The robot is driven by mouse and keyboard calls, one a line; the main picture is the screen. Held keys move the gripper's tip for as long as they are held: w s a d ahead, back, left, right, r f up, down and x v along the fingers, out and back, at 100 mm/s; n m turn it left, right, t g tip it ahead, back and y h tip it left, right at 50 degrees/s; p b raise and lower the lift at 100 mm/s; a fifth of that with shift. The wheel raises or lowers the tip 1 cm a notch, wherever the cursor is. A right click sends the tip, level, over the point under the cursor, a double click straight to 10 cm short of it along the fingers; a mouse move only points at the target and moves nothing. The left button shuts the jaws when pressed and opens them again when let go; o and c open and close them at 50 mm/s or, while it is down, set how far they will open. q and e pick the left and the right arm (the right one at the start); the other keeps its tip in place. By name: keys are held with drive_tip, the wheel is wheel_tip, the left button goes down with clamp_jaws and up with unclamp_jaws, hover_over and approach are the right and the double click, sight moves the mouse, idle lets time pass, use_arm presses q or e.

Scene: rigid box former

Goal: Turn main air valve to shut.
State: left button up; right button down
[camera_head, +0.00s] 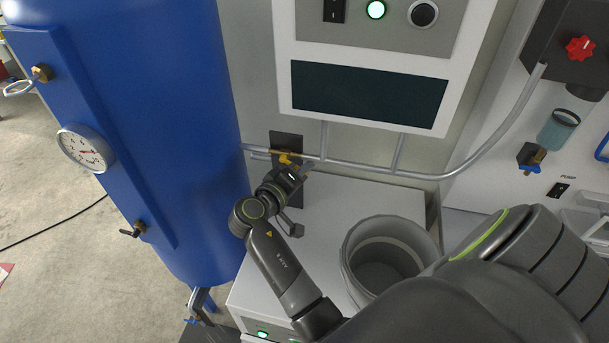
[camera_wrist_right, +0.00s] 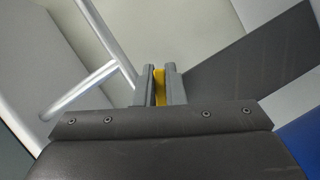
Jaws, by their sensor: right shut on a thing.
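The main air valve shows as a yellow handle (camera_head: 287,158) on a brass body, on the pipe in front of a dark plate (camera_head: 287,140), between the blue tank and the white cabinet. My right gripper (camera_head: 297,170) is at the valve, coming from below. In the right wrist view, the two fingers of my gripper (camera_wrist_right: 158,86) are shut on the yellow handle (camera_wrist_right: 159,88), with only a narrow strip showing between them. My gripper hides part of the handle, so its full angle is hard to tell. My left gripper is not in view.
A blue tank (camera_head: 130,100) with a gauge (camera_head: 86,148) stands at left. A grey pipe (camera_head: 360,171) runs right from the valve. A grey bucket (camera_head: 390,255) sits on the white cabinet top (camera_head: 335,200), close to my arm. A control panel (camera_head: 370,90) overhangs the pipe.

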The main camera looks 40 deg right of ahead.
idle(0.3)
drive_tip(key=c, duration=1.5)
unclamp_jaws()
